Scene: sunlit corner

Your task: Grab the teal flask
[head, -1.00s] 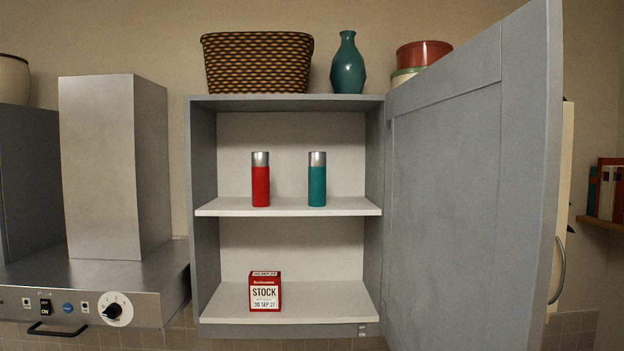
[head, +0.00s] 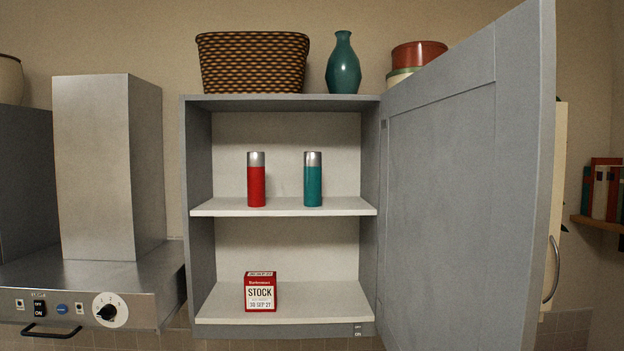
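The teal flask (head: 313,185) stands upright on the upper shelf (head: 284,207) of the open grey wall cabinet (head: 198,180), right of the middle. It has a silver cap. A red flask (head: 257,185) with a similar silver cap stands upright on the same shelf to its left, with a clear gap between them. My gripper is not in view.
The cabinet door (head: 450,180) stands open on the right side. A red and white stock box (head: 261,291) sits on the lower shelf. A woven basket (head: 253,62), a teal vase (head: 343,64) and round tins (head: 418,56) stand on top. A range hood (head: 100,170) is at left.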

